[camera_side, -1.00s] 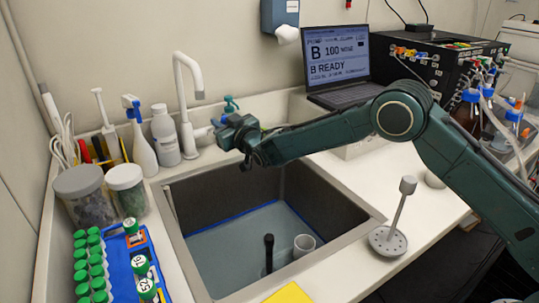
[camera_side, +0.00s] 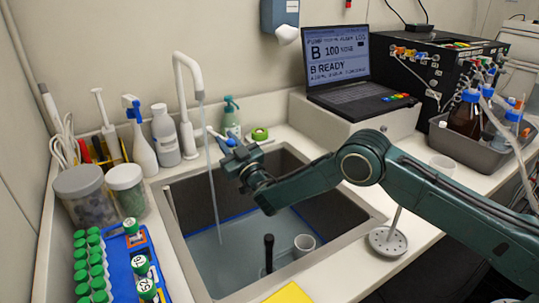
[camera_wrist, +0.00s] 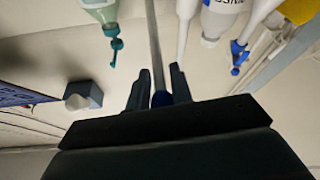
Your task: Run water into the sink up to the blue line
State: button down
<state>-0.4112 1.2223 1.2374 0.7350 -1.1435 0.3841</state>
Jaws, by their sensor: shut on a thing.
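The white tap (camera_side: 188,90) stands behind the sink (camera_side: 178,215) at its back left. A thin water stream (camera_side: 212,190) falls from its spout into the sink. The blue line (camera_side: 236,215) runs along the inner walls. Pale water (camera_side: 225,255) lies close below it; the exact gap is hard to tell. My gripper (camera_side: 236,158) is above the sink's back edge, shut on the blue-ended tap lever (camera_side: 215,134). In the wrist view the lever's blue end (camera_wrist: 160,98) sits between my fingers (camera_wrist: 160,88), with a grey rod running beyond.
Bottles (camera_side: 165,135) stand left of the tap, a green bottle (camera_side: 231,115) right. A blue rack (camera_side: 120,265) is at left, a round-based stand (camera_side: 388,240) at right.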

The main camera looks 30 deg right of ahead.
jog(key=shift+d+f, duration=0.1)
jog(key=shift+f, duration=0.05)
jog(key=c, duration=1.5)
grip_release()
jog(key=shift+s, duration=0.15)
jog(key=shift+v, duration=3.6)
jog(key=shift+f, duration=0.1)
